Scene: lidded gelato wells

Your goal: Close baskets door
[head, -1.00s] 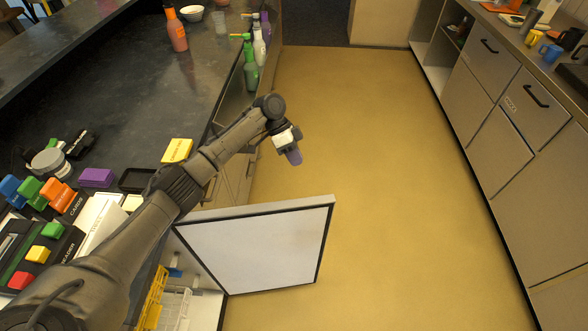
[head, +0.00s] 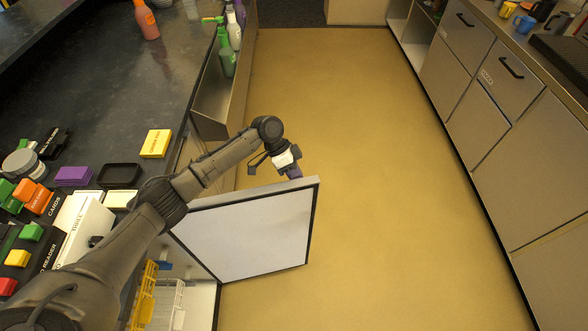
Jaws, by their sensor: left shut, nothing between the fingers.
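The baskets door (head: 250,237) is a pale panel with a dark edge seal, swung open out from the counter over the floor. Behind it, in the open cabinet, are a yellow basket (head: 143,297) and a white basket (head: 168,303). My left gripper (head: 294,172) is at the far side of the door, just beyond its top edge near the free corner. Its fingertips are partly hidden, and I cannot tell whether they touch the door. It is shut and holds nothing. My right gripper does not show.
The dark counter (head: 100,105) on the left carries a yellow box (head: 156,143), a black tray (head: 119,175) and a purple block (head: 74,176). Bottles (head: 228,50) stand in a side rail. The floor (head: 370,170) between door and right cabinets (head: 530,150) is clear.

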